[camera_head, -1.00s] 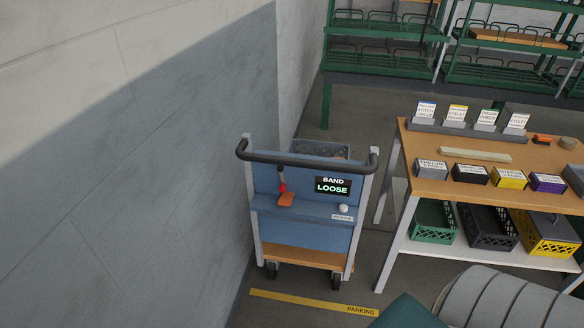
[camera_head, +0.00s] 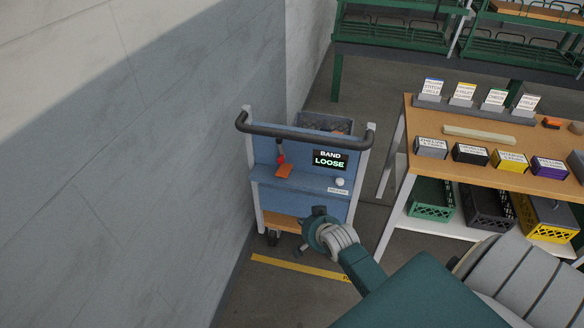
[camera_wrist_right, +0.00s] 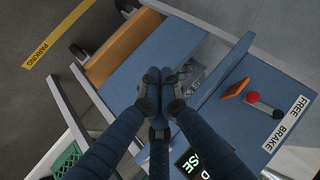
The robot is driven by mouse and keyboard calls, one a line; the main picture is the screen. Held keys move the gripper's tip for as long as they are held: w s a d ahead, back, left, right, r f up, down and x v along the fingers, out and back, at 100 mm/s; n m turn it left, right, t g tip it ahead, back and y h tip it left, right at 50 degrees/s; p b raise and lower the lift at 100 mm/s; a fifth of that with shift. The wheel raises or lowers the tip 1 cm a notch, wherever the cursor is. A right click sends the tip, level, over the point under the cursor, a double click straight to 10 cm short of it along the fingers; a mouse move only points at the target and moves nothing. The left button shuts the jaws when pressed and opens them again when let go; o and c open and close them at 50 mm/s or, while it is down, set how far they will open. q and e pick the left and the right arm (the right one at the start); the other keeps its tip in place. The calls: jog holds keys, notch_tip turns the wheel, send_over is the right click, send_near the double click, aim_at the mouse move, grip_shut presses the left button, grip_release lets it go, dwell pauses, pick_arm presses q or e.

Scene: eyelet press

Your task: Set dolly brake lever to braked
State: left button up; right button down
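The dolly (camera_head: 300,205) stands by the wall, with a blue front panel and a dark push handle. Its lever has a red knob (camera_head: 281,159) beside an orange tab (camera_head: 284,171). In the right wrist view the lever (camera_wrist_right: 265,105) lies next to a FREE / BRAKE label (camera_wrist_right: 287,124); I cannot tell which word it points to. My right gripper (camera_head: 312,226) is low in front of the dolly, below and right of the lever. In the right wrist view its fingertips (camera_wrist_right: 161,82) are together, with nothing seen between them, apart from the lever. My left gripper is not in view.
The dolly's display (camera_head: 328,160) reads BAND LOOSE, above a pale knob (camera_head: 340,181). The wall (camera_head: 150,170) is close on the left. A wooden table (camera_head: 425,117) with labelled bins stands at right. A yellow parking line (camera_head: 290,266) crosses the floor in front.

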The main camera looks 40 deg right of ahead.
pick_arm(q)
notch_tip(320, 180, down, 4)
jog(key=b, duration=0.3)
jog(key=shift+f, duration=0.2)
pick_arm(e)
jog(key=w+d+r+m+t, duration=0.1)
jog(key=w+d+r+m, duration=0.1)
jog(key=r, duration=0.7)
jog(key=w+d+r+m+t+h, duration=0.1)
jog(key=w+d+r+m+t, duration=0.1)
jog(key=r, duration=0.8)
jog(key=shift+w+d+r+m+t, duration=0.15)
jog(key=shift+w+d+m+t, duration=0.1)
jog(key=shift+d+m+t, duration=0.1)
send_near(284, 155)
jog(key=d+r, duration=0.1)
jog(key=d, duration=0.2)
jog(key=w, duration=0.1)
jog(key=w+a+f, duration=0.2)
jog(key=w, duration=0.1)
jog(key=shift+w+a+f, duration=0.1)
jog(key=shift+f, duration=0.15)
